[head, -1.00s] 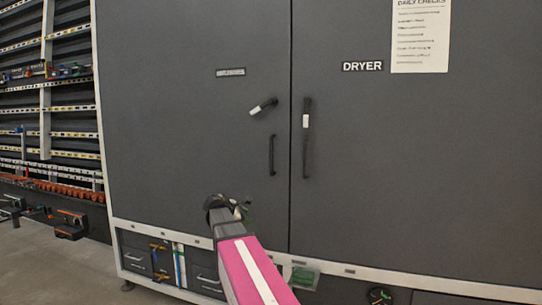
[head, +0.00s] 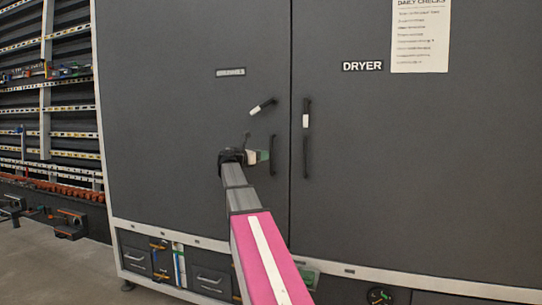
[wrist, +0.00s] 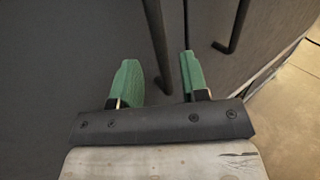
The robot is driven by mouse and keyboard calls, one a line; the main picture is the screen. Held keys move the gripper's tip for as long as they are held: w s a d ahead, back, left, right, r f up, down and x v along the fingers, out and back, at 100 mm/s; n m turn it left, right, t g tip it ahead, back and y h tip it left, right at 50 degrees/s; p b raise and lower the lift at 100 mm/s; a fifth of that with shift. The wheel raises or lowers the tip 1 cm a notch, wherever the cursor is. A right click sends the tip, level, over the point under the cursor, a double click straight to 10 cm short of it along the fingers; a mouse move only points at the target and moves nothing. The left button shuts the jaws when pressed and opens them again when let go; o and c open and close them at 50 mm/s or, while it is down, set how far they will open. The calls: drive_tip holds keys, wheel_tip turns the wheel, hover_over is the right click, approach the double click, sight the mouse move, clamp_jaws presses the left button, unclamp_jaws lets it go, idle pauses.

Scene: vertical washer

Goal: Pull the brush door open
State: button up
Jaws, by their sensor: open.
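The dark grey left door (head: 180,130) stands shut, under a small label (head: 230,72) too blurred to read surely. It has a vertical black bar handle (head: 273,150) near its right edge and a tilted black latch lever (head: 263,106) with a white tag above. My gripper (head: 259,157) is at the handle's height, just left of it. In the wrist view my gripper (wrist: 160,78) has its green fingers apart and empty. The handle (wrist: 158,50) shows in the gap between them, its end close to the fingertips. I cannot tell whether they touch.
The DRYER door (head: 420,170) is right of the seam, with its own tagged lever (head: 306,113) and bar handle (head: 305,157); that handle also shows in the wrist view (wrist: 236,28). Drawers (head: 210,281) sit below. Racks (head: 50,110) stand left. Floor shows at lower left.

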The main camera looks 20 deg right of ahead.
drive_tip(key=shift+x, duration=2.7)
drive_tip(key=shift+c, duration=0.3)
clamp_jaws()
